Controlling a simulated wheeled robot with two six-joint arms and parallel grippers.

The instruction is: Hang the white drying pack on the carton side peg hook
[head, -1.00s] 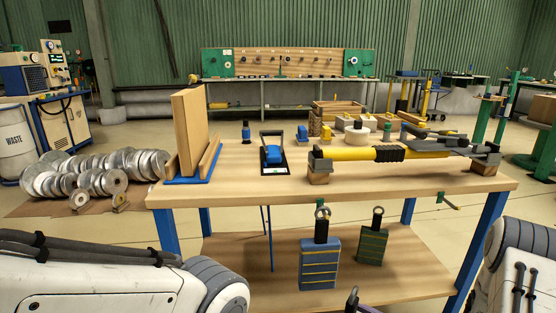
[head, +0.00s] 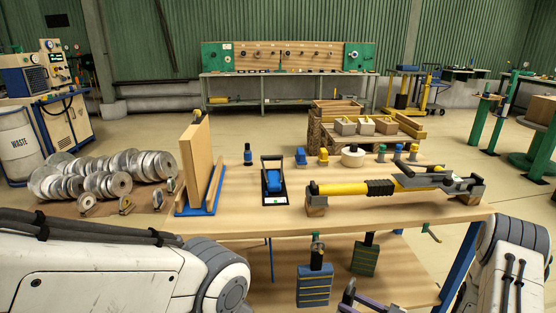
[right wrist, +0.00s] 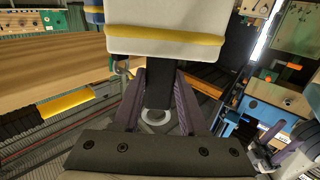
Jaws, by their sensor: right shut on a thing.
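My right gripper (right wrist: 160,108), with purple fingers, is shut on the black strap (right wrist: 159,88) of the white drying pack (right wrist: 160,38), which has a yellow band. A grey ring (right wrist: 157,117) sits at the strap's end between the fingers. In the head view only part of my right gripper (head: 352,296) shows at the bottom edge, and the pack is not visible. An empty-looking green hook (head: 431,232) is at the table's right front edge. I cannot tell which hook is the carton side one.
A blue pack (head: 314,286) and a green pack (head: 366,256) hang below the table's front edge. Metal discs (head: 100,175) lie on the left.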

